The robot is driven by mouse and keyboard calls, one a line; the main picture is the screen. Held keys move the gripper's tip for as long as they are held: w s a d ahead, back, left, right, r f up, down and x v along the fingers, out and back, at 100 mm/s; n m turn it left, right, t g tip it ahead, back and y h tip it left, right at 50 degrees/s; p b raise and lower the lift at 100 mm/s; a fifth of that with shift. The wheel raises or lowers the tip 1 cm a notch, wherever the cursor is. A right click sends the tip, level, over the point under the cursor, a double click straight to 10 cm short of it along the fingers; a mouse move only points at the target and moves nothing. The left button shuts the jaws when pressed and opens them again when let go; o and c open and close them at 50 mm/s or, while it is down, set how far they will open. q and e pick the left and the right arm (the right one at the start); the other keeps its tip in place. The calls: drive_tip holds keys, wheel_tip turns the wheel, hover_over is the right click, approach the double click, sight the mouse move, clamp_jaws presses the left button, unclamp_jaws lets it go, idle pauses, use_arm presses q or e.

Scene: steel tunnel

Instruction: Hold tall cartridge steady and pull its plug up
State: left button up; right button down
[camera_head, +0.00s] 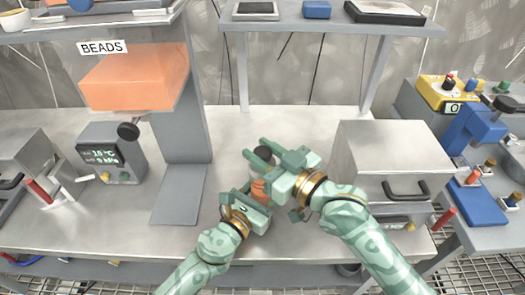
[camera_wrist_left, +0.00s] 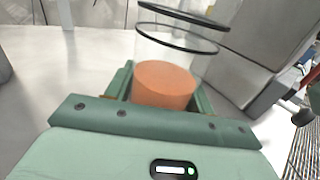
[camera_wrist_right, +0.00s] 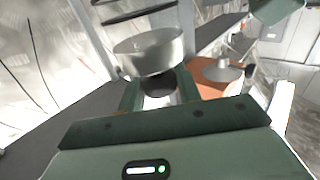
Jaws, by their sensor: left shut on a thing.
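The tall cartridge (camera_wrist_left: 165,85) is a clear cylinder with orange filling and dark rings. It stands in my left gripper (camera_head: 257,192), whose fingers are shut on its filled lower part. The left fingers hide much of it in the head view. My right gripper (camera_head: 262,152) is above the left one, at the cartridge's top. In the right wrist view, a dark round knob (camera_wrist_right: 158,88) lies between the right fingers, next to a pale round piece (camera_wrist_right: 148,50), which looks like the plug. I cannot tell whether the right fingers press on the knob.
A grey box with a dark handle (camera_head: 392,160) stands close to the right of my right gripper. An orange bin labelled BEADS (camera_head: 135,80) hangs at the left on a grey stand (camera_head: 182,190). A shelf (camera_head: 300,22) runs above. The bench is clear around the cartridge.

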drive_tip(key=shift+r, duration=0.8)
drive_tip(key=c, duration=1)
unclamp_jaws()
drive_tip(key=v, duration=1.2)
use_arm(q)
drive_tip(key=o, duration=1.2)
drive_tip(key=shift+c, duration=0.2)
